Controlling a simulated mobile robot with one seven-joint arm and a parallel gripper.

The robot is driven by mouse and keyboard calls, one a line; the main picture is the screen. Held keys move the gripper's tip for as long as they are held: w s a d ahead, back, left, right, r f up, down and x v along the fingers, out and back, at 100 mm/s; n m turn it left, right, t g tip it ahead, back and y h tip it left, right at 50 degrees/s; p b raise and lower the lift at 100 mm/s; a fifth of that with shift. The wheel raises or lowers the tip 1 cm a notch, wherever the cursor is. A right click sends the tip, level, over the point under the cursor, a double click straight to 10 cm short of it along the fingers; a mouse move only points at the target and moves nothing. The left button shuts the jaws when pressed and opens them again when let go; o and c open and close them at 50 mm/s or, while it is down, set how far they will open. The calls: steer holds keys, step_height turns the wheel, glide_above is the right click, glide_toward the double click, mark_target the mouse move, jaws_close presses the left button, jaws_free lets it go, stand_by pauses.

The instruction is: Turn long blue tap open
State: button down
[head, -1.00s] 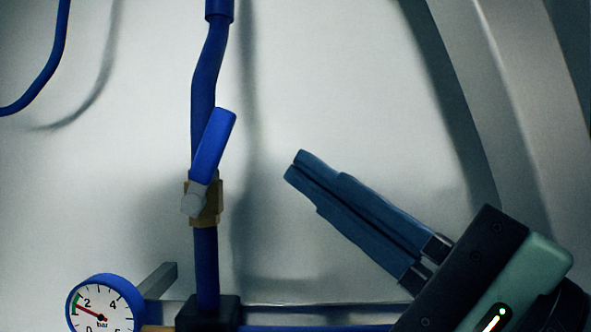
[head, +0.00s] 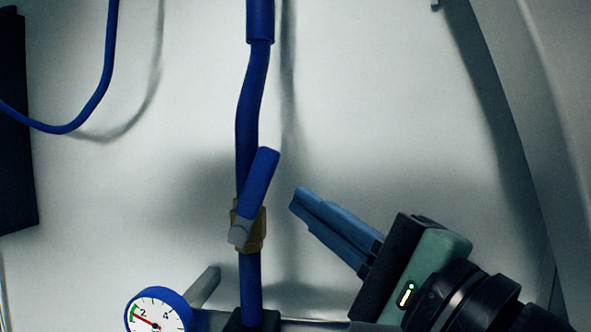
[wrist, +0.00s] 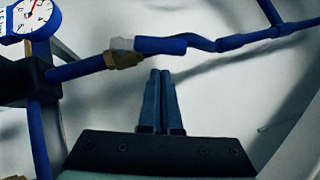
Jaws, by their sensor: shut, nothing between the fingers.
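The long blue tap handle (head: 259,183) sits on a brass valve body (head: 250,229) on a vertical blue pipe. It tilts up and slightly right, at a small angle to the pipe, from a grey pivot (head: 239,232). My gripper (head: 296,199) is shut and empty, a little right of the handle, its fingers pointing up and left. In the wrist view the handle (wrist: 161,45) lies just beyond my closed fingertips (wrist: 160,74), with a visible gap in the picture. The brass body (wrist: 124,58) is left of the fingertips there.
A round pressure gauge (head: 158,314) with a blue rim stands at lower left. The blue pipe (head: 258,95) continues upward, and a blue hose (head: 98,90) hangs at upper left. A pale wall (head: 400,110) lies behind, and the space right of the handle above my gripper is clear.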

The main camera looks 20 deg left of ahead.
mark_target(261, 179)
steer(key=shift+s+a+r+p, duration=0.15)
steer(key=shift+s+a+r, duration=0.05)
steer(key=shift+a, duration=0.25)
steer(key=shift+s+a+r+p, duration=0.15)
steer(key=shift+a+r, duration=0.05)
steer(key=shift+a, duration=0.2)
steer(key=shift+s+a+r+n+g+h+p, duration=0.1)
steer(key=shift+a+r+n+g+h+p, duration=0.1)
steer(key=shift+r+n+g+h, duration=0.25)
steer(key=shift+a+r+n+g+h+p, duration=0.1)
steer(key=shift+a+r+n+h+p, duration=0.15)
steer(key=shift+n, duration=0.4)
steer(key=shift+s+a+r+n+g+h, duration=0.2)
steer(key=shift+a+r+n+g+h, duration=0.15)
steer(key=shift+a+n+g+h, duration=0.35)
steer(key=shift+d, duration=0.1)
steer(key=shift+d, duration=0.1)
